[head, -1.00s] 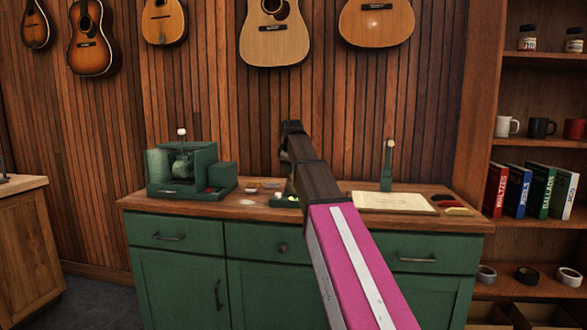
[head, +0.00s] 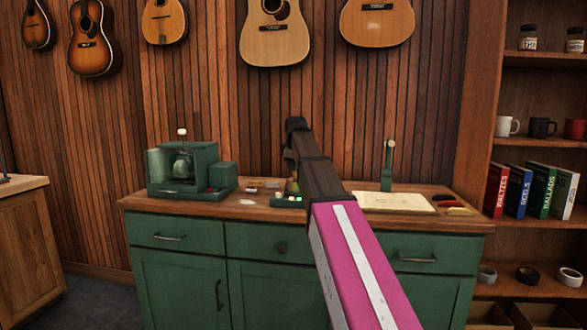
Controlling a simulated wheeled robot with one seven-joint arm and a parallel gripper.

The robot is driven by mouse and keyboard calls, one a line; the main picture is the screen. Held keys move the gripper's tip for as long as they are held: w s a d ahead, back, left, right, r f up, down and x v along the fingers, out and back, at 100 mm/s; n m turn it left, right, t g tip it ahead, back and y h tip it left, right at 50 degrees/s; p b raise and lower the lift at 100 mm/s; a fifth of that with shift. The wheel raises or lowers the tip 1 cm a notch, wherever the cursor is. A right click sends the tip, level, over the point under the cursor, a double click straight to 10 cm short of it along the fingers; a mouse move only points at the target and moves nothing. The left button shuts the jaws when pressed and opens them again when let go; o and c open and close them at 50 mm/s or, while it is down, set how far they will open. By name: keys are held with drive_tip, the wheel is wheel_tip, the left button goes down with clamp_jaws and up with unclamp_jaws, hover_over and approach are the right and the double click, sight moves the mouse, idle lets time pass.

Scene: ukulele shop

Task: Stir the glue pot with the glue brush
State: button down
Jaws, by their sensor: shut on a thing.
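My pink and dark arm reaches from the lower right over the green workbench (head: 345,225). My gripper (head: 290,152) is at its dark far end, above the middle of the worktop, mostly hidden by the arm. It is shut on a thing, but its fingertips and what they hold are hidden. A small olive-green shape (head: 291,187) shows below it, beside the arm; I cannot tell whether it is the glue pot. I cannot make out the glue brush.
A green boxy machine (head: 225,177) with a white knob stands left on the worktop. A low tray with small bright pieces (head: 283,201) lies near the middle. A pale sheet (head: 390,201) and a green upright lever (head: 389,170) are on the right. Guitars hang behind.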

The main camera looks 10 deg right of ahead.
drive_tip(key=v, duration=0.6)
drive_tip(key=shift+a, duration=0.3)
drive_tip(key=shift+w+r, duration=0.15)
drive_tip(key=shift+r, duration=0.05)
idle(0.7)
wheel_tip(320, 180, up, 5)
drive_tip(key=shift+f, duration=0.1)
idle(0.5)
idle(0.4)
